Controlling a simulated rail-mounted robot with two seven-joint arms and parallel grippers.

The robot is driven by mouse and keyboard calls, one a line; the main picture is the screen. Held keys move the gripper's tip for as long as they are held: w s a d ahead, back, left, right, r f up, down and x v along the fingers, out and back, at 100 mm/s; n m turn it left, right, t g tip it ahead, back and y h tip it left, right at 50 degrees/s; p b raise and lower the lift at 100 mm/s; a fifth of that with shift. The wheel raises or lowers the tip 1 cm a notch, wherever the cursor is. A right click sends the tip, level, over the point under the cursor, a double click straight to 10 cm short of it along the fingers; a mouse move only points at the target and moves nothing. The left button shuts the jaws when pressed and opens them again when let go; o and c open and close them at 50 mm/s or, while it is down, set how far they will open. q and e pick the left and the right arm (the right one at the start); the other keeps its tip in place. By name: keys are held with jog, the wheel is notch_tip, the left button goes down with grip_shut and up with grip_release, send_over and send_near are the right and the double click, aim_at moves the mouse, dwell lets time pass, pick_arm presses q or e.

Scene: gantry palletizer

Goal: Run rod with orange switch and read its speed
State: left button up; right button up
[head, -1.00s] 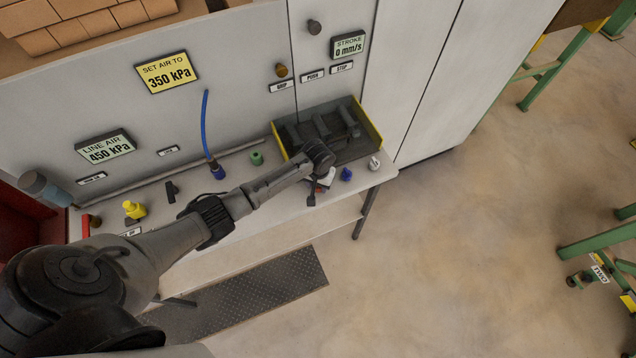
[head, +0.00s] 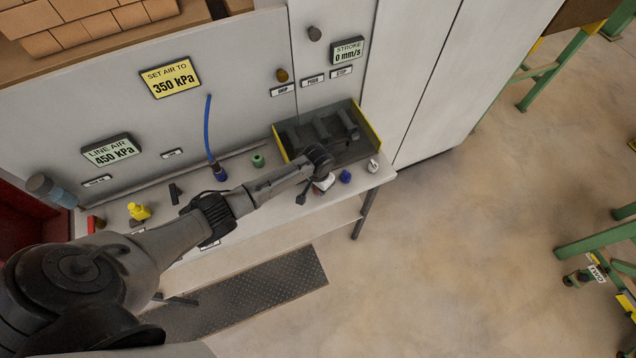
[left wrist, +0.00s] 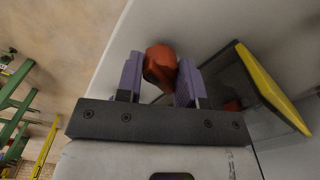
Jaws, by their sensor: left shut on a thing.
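In the left wrist view my left gripper (left wrist: 158,85) is shut on an orange-red part (left wrist: 161,62), which sits between its two purple fingers. The part looks rounded; whether it is the orange switch I cannot tell for sure. In the head view the left gripper (head: 322,183) is at the bench's front right, beside the tray, partly hidden by my wrist. The speed display (head: 348,50), marked STROKE, reads 0 mm/s. My right gripper is not in view.
A yellow-edged dark tray (head: 372,130) stands behind the gripper. A blue part (head: 345,176) and a white part (head: 373,166) stand to its right, a green part (head: 257,159) to its left. The LINE AIR display (head: 112,149) reads 450 kPa; a yellow sign (head: 170,77) says 350 kPa.

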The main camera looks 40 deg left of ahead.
pick_arm(q)
jog(key=m+p, duration=0.1)
jog(key=m, duration=0.3)
jog(key=shift+m, duration=0.3)
jog(key=shift+m+p, duration=0.4)
jog(key=shift+m, duration=1.5)
jog(key=o, duration=0.9)
notch_tip(320, 180, up, 14)
jog(key=shift+f, duration=0.1)
